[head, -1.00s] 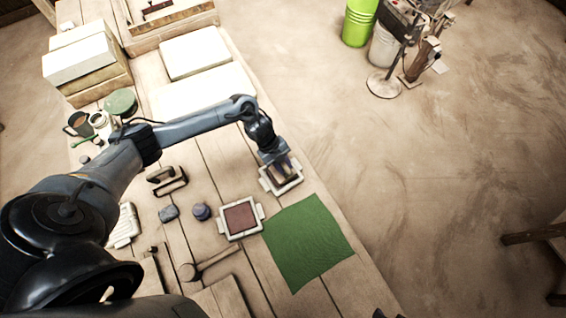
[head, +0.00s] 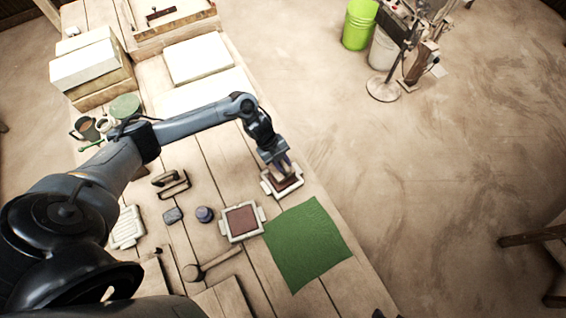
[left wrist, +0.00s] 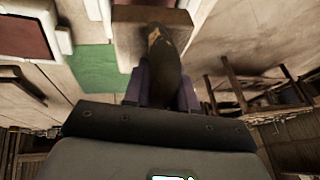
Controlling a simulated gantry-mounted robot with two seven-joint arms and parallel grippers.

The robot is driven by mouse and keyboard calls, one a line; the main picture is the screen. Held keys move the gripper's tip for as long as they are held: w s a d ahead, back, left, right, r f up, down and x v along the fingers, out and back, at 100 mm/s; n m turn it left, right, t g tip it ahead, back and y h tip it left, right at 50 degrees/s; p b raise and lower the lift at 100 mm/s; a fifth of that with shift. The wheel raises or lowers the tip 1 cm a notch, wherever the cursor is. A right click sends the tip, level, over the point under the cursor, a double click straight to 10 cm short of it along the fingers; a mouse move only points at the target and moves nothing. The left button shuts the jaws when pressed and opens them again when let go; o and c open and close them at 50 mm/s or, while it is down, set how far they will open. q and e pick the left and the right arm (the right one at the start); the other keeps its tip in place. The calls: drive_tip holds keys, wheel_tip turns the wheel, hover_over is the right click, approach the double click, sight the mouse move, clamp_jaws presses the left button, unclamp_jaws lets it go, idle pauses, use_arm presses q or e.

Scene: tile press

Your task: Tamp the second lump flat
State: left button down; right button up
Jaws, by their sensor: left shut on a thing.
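My left gripper (head: 285,170) is shut on a tamper's dark rounded handle, which shows in the left wrist view (left wrist: 163,65) with its wooden block (left wrist: 135,18) beyond. In the head view the gripper is over the farther mould (head: 275,194), a pale frame with reddish-brown clay (head: 292,187) partly showing. The gripper hides much of this mould, and I cannot tell whether the block touches the clay. The nearer mould (head: 224,231) holds a flat reddish-brown fill (head: 241,220). My right gripper is not in view.
A green cloth (head: 306,245) lies right of the nearer mould. A mallet (head: 205,270), a small dark jar (head: 205,214), a grey lump (head: 173,215) and a wooden-handled tool (head: 172,186) lie to the left. The table's right edge is close beyond the farther mould.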

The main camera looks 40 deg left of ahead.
use_arm(q)
wheel_tip(320, 180, down, 6)
drive_tip(key=b, duration=0.5)
drive_tip(key=shift+r, duration=0.15)
drive_tip(key=shift+r+p, duration=0.2)
drive_tip(key=shift+p, duration=0.2)
wheel_tip(320, 180, up, 6)
drive_tip(key=p, duration=0.5)
drive_tip(key=shift+f, duration=0.35)
